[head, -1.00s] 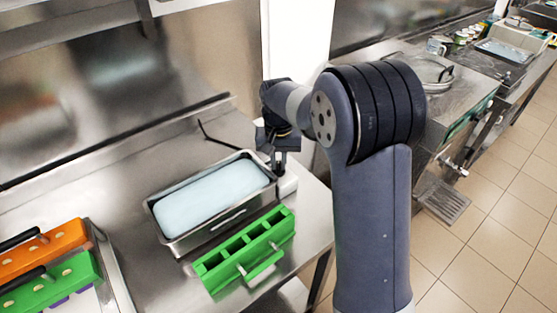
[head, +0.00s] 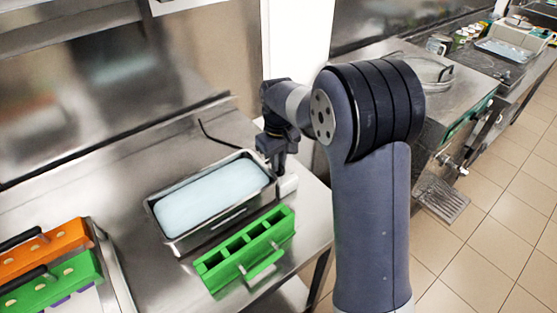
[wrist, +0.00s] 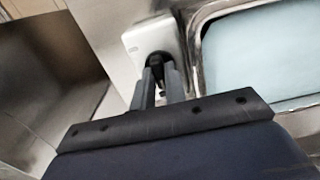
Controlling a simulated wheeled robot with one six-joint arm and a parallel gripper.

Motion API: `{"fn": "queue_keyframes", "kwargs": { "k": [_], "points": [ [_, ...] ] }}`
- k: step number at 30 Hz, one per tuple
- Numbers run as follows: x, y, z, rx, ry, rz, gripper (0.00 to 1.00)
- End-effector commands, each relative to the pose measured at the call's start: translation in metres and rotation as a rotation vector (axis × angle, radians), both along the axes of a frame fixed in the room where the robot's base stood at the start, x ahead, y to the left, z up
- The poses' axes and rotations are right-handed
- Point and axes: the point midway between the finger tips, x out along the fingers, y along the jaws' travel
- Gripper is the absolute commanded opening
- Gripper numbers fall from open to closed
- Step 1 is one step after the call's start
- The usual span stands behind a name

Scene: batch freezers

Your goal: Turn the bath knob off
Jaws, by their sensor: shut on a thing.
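The bath (head: 166,233) is a steel tub of pale blue liquid (head: 215,192) on the steel counter. A small white control box (head: 289,186) stands at its right end. The black bath knob (wrist: 155,60) is on the box's face in the wrist view. My gripper (head: 276,172) is at the box, pointing down at its near side in the head view. In the wrist view my gripper (wrist: 159,76) has its two fingers closed around the knob. The fingers hide part of the knob, and I cannot make out its turn position.
A green mould (head: 246,250) with a handle lies on the counter just in front of the bath. Orange (head: 45,250) and green (head: 52,283) moulds lie at the far left. A dark cable (head: 215,138) runs behind the bath.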

Motion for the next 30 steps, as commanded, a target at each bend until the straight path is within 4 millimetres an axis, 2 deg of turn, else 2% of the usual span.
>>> {"fn": "queue_keyframes", "kwargs": {
  "k": [14,15,23,30],
  "points": [
    [0.0002,0.0001,0.0001,0.001,-0.001,0.016,0.00],
    [0.0002,0.0001,0.0001,0.000,-0.001,0.016,0.14],
    [0.0002,0.0001,0.0001,0.001,-0.001,0.015,0.35],
    [0.0002,0.0000,0.0008,0.001,-0.001,0.014,0.35]
  ]
}}
